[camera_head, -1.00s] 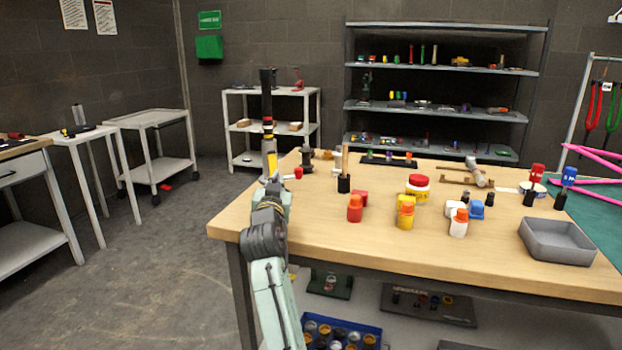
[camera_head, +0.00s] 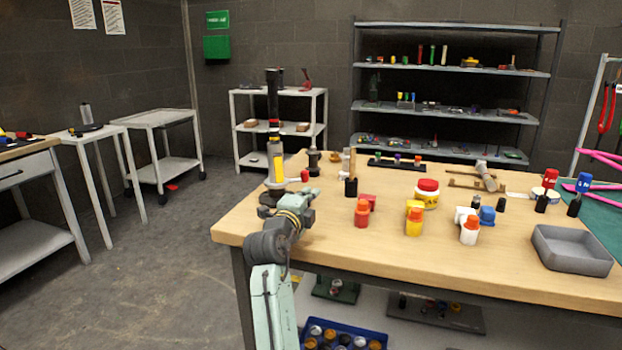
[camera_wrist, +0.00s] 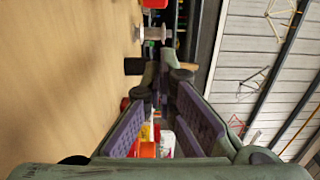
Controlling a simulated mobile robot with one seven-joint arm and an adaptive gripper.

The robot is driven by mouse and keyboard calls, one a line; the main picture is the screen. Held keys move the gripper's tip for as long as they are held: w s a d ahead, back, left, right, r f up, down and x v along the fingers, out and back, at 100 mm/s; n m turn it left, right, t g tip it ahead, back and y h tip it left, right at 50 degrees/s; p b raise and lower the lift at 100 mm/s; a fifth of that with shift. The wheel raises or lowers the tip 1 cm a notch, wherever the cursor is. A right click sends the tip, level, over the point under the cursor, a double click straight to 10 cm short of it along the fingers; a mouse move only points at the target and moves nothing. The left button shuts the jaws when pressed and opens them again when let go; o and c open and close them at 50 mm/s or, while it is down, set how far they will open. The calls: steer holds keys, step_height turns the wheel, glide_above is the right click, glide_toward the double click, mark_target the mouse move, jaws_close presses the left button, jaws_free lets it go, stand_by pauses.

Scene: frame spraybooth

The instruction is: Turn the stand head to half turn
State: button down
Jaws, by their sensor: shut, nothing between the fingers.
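My gripper (camera_head: 310,194) is low over the bench's left end, just right of the stand's foot and apart from the column. In the wrist view my gripper (camera_wrist: 165,74) has its purple-padded fingers together at the tips with nothing held. I cannot identify the stand in that view.
A wooden-handled tool in a black holder (camera_head: 351,187) is right of my gripper. The bench's front left is bare.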

steer(key=x, duration=0.2)
steer(key=p+x, duration=0.1)
steer(key=x, duration=0.3)
steer(key=shift+d+r+p, duration=0.1)
steer(key=shift+r+p, duration=0.15)
steer(key=shift+p, duration=0.15)
steer(key=shift+w+a+f+p, duration=0.1)
steer(key=shift+w+a+p, duration=0.35)
steer(key=shift+w, duration=0.45)
steer(key=shift+w+a+f+p, duration=0.1)
steer(key=shift+w+a+p, duration=0.1)
steer(key=shift+w+a, duration=0.5)
